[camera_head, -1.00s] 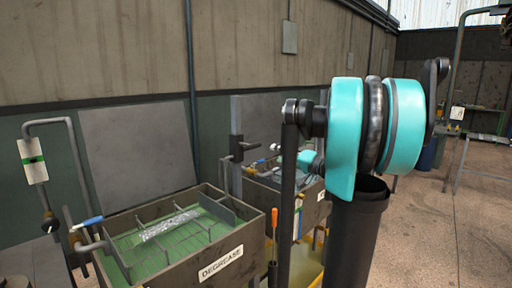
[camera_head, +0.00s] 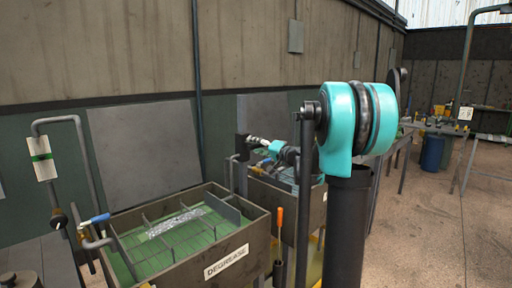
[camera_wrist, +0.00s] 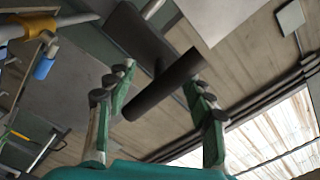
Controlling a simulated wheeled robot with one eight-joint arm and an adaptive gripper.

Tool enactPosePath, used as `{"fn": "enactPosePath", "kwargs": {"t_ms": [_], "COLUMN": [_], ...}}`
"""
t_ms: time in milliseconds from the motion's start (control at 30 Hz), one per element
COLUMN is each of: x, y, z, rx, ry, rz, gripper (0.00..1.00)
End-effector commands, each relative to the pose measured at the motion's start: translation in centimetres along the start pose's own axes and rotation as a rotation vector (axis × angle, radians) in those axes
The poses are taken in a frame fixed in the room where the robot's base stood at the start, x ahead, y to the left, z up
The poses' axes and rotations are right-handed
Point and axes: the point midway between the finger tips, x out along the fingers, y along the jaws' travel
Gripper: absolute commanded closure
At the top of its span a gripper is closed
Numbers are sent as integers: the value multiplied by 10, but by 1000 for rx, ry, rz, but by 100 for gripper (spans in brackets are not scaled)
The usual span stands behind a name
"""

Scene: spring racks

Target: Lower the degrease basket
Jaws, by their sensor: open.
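The degrease tank (camera_head: 228,264), an open box labelled DEGREASE, stands at the lower left in the head view. Inside it is a basket (camera_head: 143,218) with thin dividers over a green interior, with a silvery piece (camera_head: 174,224) in it. My gripper (camera_wrist: 160,78) shows in the wrist view with its two green-and-grey fingers spread wide. A dark bar handle (camera_wrist: 150,98) on a stem crosses the space between the fingers; I cannot tell whether they touch it. In the head view, my gripper is small beside a dark upright post (camera_head: 241,150) behind the tank.
A second tank (camera_head: 312,212) stands behind, to the right. A bent pipe (camera_head: 80,150) and a blue-handled valve (camera_head: 95,220) are at the tank's left. A grey panel leans at the wall. Floor (camera_head: 440,220) is open at right; a blue barrel (camera_head: 432,152) stands farther back.

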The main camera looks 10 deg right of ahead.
Motion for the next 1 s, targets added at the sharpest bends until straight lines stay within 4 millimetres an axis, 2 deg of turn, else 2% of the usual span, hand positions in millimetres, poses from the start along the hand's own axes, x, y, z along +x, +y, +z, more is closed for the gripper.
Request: {"fn": "enactPosePath", "kwargs": {"t_ms": [300, 733, 1000], "x": [2, 2, 2], "y": [0, 0, 0], "z": [0, 0, 0], "rx": [0, -1, -2], "ry": [0, 0, 0], "rz": [0, 1, 1], "gripper": [47, 100, 100]}}
